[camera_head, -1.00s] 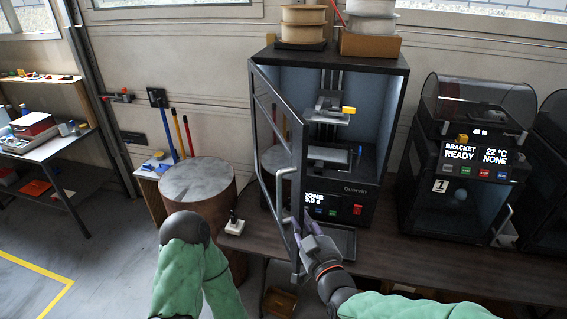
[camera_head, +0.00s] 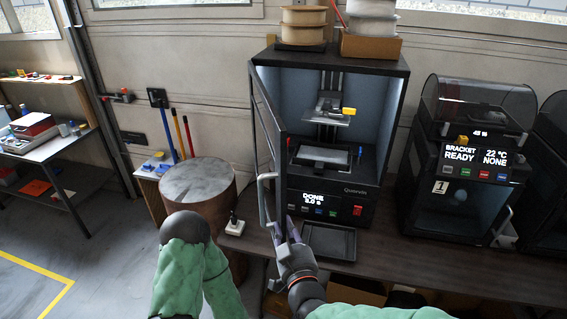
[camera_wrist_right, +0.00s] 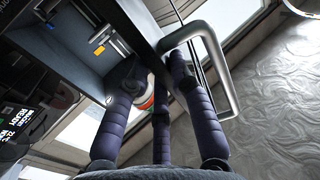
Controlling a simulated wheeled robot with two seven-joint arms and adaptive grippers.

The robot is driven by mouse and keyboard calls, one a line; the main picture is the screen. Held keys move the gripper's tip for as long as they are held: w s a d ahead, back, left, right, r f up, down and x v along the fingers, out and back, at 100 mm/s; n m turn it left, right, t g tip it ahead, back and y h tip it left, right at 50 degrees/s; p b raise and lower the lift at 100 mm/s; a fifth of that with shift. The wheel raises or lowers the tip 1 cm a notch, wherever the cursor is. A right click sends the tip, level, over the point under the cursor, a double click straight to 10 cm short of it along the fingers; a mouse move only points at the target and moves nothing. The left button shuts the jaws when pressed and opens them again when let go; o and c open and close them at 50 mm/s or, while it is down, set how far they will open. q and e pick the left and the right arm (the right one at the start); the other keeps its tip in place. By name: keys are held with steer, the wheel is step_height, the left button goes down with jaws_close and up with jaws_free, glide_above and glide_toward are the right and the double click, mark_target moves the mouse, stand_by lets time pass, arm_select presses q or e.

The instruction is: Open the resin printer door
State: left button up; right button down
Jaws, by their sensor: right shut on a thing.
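The resin printer (camera_head: 384,150) is a tall dark cabinet on the bench. Its door (camera_head: 271,115) is hinged at the left and stands open, seen almost edge-on. The door's grey handle (camera_head: 263,200) is on its outer face, and it also shows in the wrist view (camera_wrist_right: 218,65). My right gripper (camera_head: 287,238) is at the lower free edge of the door. In the wrist view my right fingers (camera_wrist_right: 155,85) straddle the door's edge beside the handle and are shut on it; the exact contact is partly hidden.
The printer's screen (camera_head: 312,198) reads DONE. A black tray (camera_head: 328,241) lies before the cabinet. A wooden drum (camera_head: 197,185) and a small white-based switch (camera_head: 235,226) are left of the door. Another printer (camera_head: 462,150) stands to the right.

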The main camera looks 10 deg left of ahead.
arm_select(q)
steer(key=shift+r+p, duration=0.3)
steer(key=shift+r, duration=0.05)
arm_select(e)
steer(key=shift+s+a+r+m+t+h, duration=0.15)
steer(key=shift+s+a, duration=0.1)
steer(key=shift+a, duration=0.35)
steer(key=shift+s+a+f+m+t+h, duration=0.1)
steer(key=shift+s+a+h, duration=0.15)
steer(key=shift+a, duration=0.35)
steer(key=shift+s+a+r+m+t+h, duration=0.15)
steer(key=shift+s+a, duration=0.15)
steer(key=shift+a, duration=0.3)
steer(key=shift+f, duration=0.1)
